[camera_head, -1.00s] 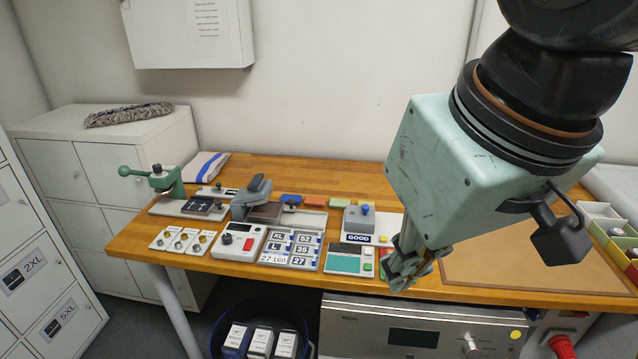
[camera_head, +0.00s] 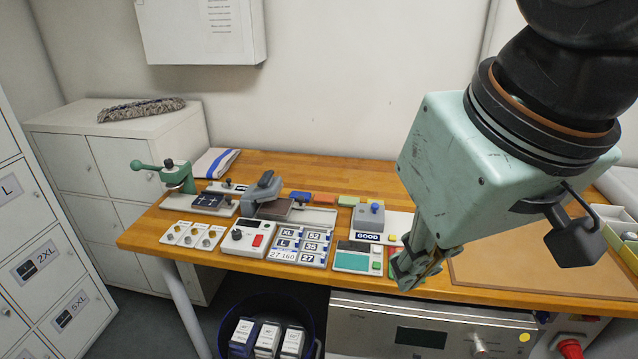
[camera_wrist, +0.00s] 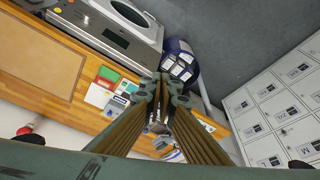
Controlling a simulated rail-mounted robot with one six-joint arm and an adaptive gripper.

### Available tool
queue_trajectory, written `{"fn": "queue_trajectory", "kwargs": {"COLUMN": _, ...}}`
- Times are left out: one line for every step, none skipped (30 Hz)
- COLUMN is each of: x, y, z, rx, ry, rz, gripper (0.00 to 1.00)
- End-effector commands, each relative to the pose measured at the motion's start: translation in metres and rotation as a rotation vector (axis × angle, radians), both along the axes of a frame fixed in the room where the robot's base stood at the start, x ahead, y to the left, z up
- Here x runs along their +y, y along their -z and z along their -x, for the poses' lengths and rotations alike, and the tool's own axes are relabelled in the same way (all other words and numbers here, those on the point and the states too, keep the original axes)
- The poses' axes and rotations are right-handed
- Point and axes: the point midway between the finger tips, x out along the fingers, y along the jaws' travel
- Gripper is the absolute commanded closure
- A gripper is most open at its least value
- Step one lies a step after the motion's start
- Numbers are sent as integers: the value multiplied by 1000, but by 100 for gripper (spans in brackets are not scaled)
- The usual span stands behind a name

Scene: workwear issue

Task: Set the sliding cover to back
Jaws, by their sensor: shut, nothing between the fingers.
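I cannot tell for certain which part is the sliding cover. A grey block with a blue knob (camera_head: 368,214) stands on a white base toward the back of the table, with a small dark label in front of it. My gripper (camera_head: 408,279) is shut and empty, pointing down over the table's front part, to the right of and in front of that block. In the wrist view my gripper's fingers (camera_wrist: 162,122) are together and hide part of the table devices.
The wooden table (camera_head: 335,172) also carries a green lever press (camera_head: 170,178), a grey stapler-like device (camera_head: 262,192), a control box with a red button (camera_head: 250,236) and size plates (camera_head: 302,243). A brown board (camera_head: 540,262) lies right. A dark bin (camera_head: 268,310) stands below.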

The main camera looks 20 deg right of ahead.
Motion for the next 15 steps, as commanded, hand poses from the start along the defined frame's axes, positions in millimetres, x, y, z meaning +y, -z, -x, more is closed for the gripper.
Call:
{"fn": "queue_trajectory", "kwargs": {"x": 0, "y": 0, "z": 0, "rx": 0, "ry": 0, "rz": 0, "gripper": 100}}
{"fn": "queue_trajectory", "kwargs": {"x": 0, "y": 0, "z": 0, "rx": 0, "ry": 0, "rz": 0, "gripper": 100}}
{"fn": "queue_trajectory", "kwargs": {"x": 0, "y": 0, "z": 0, "rx": 0, "ry": 0, "rz": 0, "gripper": 100}}
{"fn": "queue_trajectory", "kwargs": {"x": 0, "y": 0, "z": 0, "rx": 0, "ry": 0, "rz": 0, "gripper": 100}}
{"fn": "queue_trajectory", "kwargs": {"x": 0, "y": 0, "z": 0, "rx": 0, "ry": 0, "rz": 0, "gripper": 100}}
{"fn": "queue_trajectory", "kwargs": {"x": 0, "y": 0, "z": 0, "rx": 0, "ry": 0, "rz": 0, "gripper": 100}}
{"fn": "queue_trajectory", "kwargs": {"x": 0, "y": 0, "z": 0, "rx": 0, "ry": 0, "rz": 0, "gripper": 100}}
{"fn": "queue_trajectory", "kwargs": {"x": 0, "y": 0, "z": 0, "rx": 0, "ry": 0, "rz": 0, "gripper": 99}}
{"fn": "queue_trajectory", "kwargs": {"x": 0, "y": 0, "z": 0, "rx": 0, "ry": 0, "rz": 0, "gripper": 95}}
{"fn": "queue_trajectory", "kwargs": {"x": 0, "y": 0, "z": 0, "rx": 0, "ry": 0, "rz": 0, "gripper": 93}}
{"fn": "queue_trajectory", "kwargs": {"x": 0, "y": 0, "z": 0, "rx": 0, "ry": 0, "rz": 0, "gripper": 90}}
{"fn": "queue_trajectory", "kwargs": {"x": 0, "y": -1, "z": -1, "rx": 1, "ry": 0, "rz": 0, "gripper": 86}}
{"fn": "queue_trajectory", "kwargs": {"x": 0, "y": -1, "z": -2, "rx": 1, "ry": -1, "rz": 0, "gripper": 84}}
{"fn": "queue_trajectory", "kwargs": {"x": 0, "y": -2, "z": -3, "rx": 2, "ry": -1, "rz": 0, "gripper": 81}}
{"fn": "queue_trajectory", "kwargs": {"x": -1, "y": -3, "z": -5, "rx": 3, "ry": -2, "rz": 2, "gripper": 77}}
